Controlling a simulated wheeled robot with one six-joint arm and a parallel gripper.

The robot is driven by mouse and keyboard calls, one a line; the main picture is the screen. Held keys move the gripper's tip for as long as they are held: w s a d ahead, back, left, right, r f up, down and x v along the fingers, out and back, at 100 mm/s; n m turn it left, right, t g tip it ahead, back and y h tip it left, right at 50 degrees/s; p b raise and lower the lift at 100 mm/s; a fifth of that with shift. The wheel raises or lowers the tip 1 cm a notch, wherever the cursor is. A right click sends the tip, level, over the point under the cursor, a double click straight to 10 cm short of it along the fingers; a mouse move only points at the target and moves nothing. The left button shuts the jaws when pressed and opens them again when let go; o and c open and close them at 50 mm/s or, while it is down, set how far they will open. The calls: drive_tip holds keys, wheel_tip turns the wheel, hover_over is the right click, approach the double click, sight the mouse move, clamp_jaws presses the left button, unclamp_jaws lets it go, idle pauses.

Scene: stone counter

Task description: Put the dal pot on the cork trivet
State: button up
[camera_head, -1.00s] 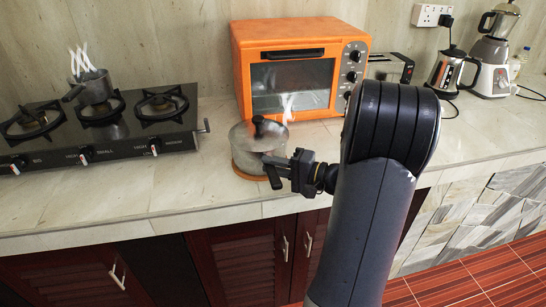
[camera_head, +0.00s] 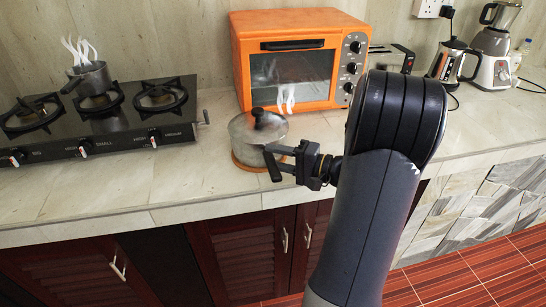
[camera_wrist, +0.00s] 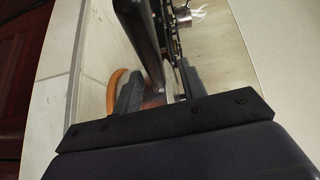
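The lidded grey pot (camera_head: 246,139), which I take to be the dal pot, stands upright on the orange-brown cork trivet (camera_head: 240,163) near the counter's front edge. Its dark lid knob is on top, and its dark handle (camera_head: 272,166) points toward the front. My gripper (camera_head: 283,160) is at the handle, on the pot's right front side. In the wrist view its two fingers (camera_wrist: 160,92) stand apart, with the dark handle (camera_wrist: 142,38) running up ahead of them. A strip of the trivet (camera_wrist: 116,88) shows beside the left finger. Contact with the handle is unclear.
A black gas stove (camera_head: 110,133) at the left carries a small steaming saucepan (camera_head: 91,78). An orange oven (camera_head: 338,30) stands behind the pot. A toaster (camera_head: 391,58), kettle (camera_head: 449,63) and blender (camera_head: 493,45) stand at the back right. Counter between stove and pot is clear.

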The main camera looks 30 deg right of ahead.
drive_tip(key=b+v, duration=0.1)
drive_tip(key=v, duration=0.9)
drive_tip(key=shift+s+d, duration=0.25)
drive_tip(key=shift+s, duration=0.05)
drive_tip(key=shift+r, duration=0.1)
idle(0.9)
